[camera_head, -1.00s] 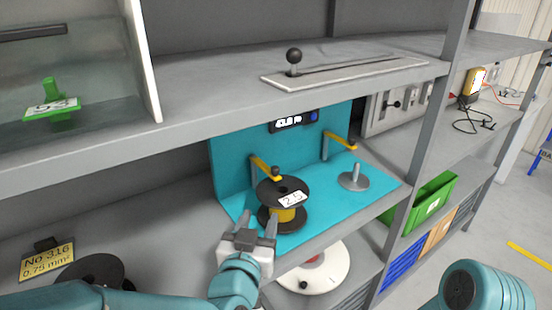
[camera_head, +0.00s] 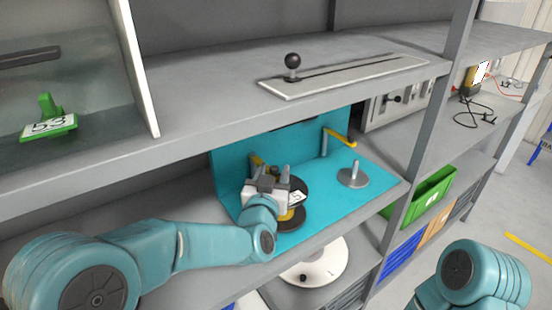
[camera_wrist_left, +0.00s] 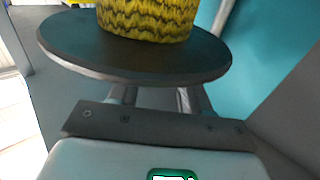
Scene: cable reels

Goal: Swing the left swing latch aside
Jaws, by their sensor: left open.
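The left swing latch (camera_head: 256,161) is a yellow arm on the teal stand, mostly hidden behind my left gripper (camera_head: 272,172) in the head view. The black reel (camera_head: 293,217) with yellow cable and a white label sits at this latch. My left gripper is open in front of the reel, over its left part. In the left wrist view the reel's lower flange (camera_wrist_left: 130,60) and yellow winding (camera_wrist_left: 148,18) are close above the fingers (camera_wrist_left: 155,97); contact cannot be told. The latch is not seen there. My right gripper is out of view.
The teal stand (camera_head: 320,205) also holds a right yellow latch (camera_head: 339,137) and an empty grey spindle disc (camera_head: 352,179). The shelf above (camera_head: 200,130) limits height. A white disc (camera_head: 322,262) lies below. A green bin (camera_head: 430,197) is at right.

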